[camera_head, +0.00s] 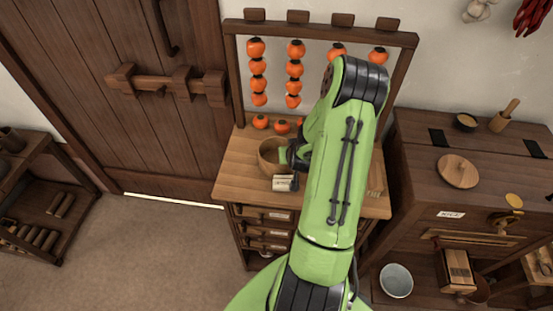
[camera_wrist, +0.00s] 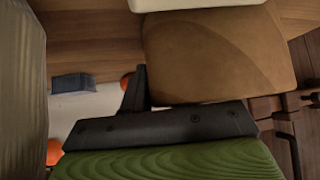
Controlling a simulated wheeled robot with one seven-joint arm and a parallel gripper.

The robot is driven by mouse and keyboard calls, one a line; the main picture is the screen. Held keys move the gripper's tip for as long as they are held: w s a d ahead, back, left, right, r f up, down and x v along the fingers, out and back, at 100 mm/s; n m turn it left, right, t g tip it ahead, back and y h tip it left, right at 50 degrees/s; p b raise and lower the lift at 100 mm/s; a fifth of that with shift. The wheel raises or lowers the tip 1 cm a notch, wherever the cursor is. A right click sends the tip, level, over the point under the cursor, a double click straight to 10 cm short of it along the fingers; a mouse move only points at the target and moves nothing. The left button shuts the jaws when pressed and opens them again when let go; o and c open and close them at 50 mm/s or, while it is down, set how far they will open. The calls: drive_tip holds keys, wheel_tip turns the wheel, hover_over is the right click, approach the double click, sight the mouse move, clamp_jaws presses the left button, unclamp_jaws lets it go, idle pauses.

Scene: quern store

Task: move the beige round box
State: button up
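In the wrist view a pale, round-cornered piece (camera_wrist: 195,4) shows at the top edge, largely cut off. My gripper (camera_head: 293,155) is at the right side of the bowl, low over the counter. In the wrist view a brown rounded surface (camera_wrist: 215,55) lies close against the black gripper parts. My arm and the tight view hide whether the fingers are closed.
The wooden counter (camera_head: 238,170) has a persimmon rack (camera_head: 232,75) behind it, with several orange persimmons (camera_head: 282,127) at its foot. A dark chest (camera_head: 420,165) stands to the right with a round lid (camera_head: 458,171).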

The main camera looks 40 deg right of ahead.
clamp_jaws()
drive_tip(key=shift+r, duration=0.1)
wheel_tip(320, 180, up, 10)
drive_tip(key=p, duration=0.1)
idle(0.4)
